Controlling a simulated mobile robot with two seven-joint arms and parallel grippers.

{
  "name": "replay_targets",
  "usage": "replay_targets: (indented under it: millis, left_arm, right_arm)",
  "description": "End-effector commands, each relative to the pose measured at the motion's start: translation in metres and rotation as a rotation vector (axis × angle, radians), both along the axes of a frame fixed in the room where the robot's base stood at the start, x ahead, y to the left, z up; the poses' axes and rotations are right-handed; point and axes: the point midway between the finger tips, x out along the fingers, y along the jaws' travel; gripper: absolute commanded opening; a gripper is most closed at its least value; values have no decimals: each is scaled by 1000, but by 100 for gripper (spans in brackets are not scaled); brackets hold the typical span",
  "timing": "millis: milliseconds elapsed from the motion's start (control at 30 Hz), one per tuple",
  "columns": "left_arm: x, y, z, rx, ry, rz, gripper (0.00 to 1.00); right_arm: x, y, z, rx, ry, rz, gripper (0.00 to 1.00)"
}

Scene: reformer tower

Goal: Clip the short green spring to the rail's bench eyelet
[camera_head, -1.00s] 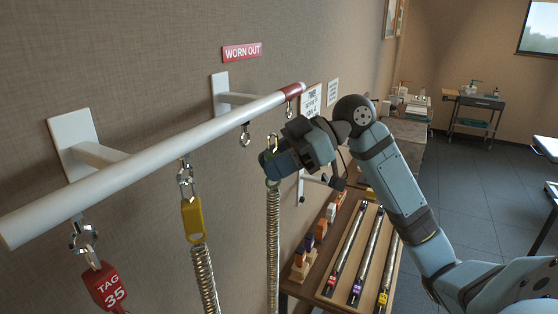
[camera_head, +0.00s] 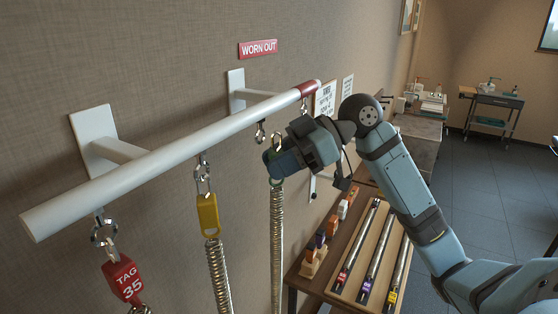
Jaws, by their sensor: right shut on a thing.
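My right gripper (camera_head: 274,165) is shut on the top of a hanging silver coil spring (camera_head: 277,240), below the rail. A small metal clip (camera_head: 277,140) shows just above the jaws. The white rail (camera_head: 170,160) runs along the wall. A bare eyelet (camera_head: 260,134) hangs from it just left of the held clip; they look apart. Another eyelet (camera_head: 304,106) hangs under the red band at the rail's far end. I cannot tell which is the bench eyelet. My left gripper is out of view.
A spring with a yellow tag (camera_head: 208,215) and a red "TAG 35" (camera_head: 123,279) hang from the rail at left. A "WORN OUT" sign (camera_head: 258,49) is on the wall. Below, a wooden table holds a tray with red-, purple- and yellow-ended springs (camera_head: 370,255) and small blocks (camera_head: 313,260).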

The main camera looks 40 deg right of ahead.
Motion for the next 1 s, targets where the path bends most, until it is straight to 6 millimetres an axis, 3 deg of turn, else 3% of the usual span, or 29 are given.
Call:
replay_targets:
  millis: [1000]
  left_arm:
    - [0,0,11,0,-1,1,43]
  right_arm:
    - [10,25,0,0,0,0,0]
